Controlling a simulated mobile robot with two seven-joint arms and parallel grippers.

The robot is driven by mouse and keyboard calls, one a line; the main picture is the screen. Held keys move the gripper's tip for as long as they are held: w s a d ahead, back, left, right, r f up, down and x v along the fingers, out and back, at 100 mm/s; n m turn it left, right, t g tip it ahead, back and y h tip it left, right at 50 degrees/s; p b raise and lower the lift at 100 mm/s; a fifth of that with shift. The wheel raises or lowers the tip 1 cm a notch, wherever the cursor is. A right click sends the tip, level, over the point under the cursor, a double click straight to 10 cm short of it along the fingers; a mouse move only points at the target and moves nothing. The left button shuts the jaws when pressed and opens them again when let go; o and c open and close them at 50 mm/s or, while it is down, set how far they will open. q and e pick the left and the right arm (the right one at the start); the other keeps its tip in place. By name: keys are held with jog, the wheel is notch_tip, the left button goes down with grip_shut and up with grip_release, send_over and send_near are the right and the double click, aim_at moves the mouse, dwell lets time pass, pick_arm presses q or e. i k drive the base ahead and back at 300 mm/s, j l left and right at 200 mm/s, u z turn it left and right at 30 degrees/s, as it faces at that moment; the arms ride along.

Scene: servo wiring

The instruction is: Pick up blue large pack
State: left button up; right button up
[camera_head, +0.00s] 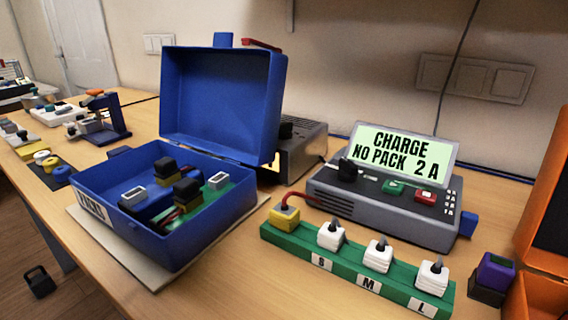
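No pack in view is clearly marked as the blue large pack. A dark block with a purple-blue top (494,271) stands on the table at the right, beside the green board. An open blue case (222,232) sits on a pale mat left of centre, with its lid (220,100) raised. Inside it are several black blocks (186,191) and small grey-white sockets (219,181). Neither of my grippers shows in this view.
A grey charger (385,207) has a screen (404,151) reading "CHARGE NO PACK 2 A". In front, a green board (300,245) labelled S, M, L carries white plugs and a yellow one. An orange case (540,295) stands at the right edge. Small parts crowd the left.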

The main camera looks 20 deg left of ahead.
aim_at(143, 204)
jog(key=j+u, duration=0.1)
jog(key=j, duration=0.35)
jog(key=i+j+u, duration=0.15)
jog(key=j, duration=0.3)
jog(key=i+j+u, duration=0.1)
jog(key=j, duration=0.3)
jog(key=i+j+u, duration=0.15)
jog(key=j, duration=0.3)
jog(key=i+j+u, duration=0.1)
jog(key=j, duration=0.3)
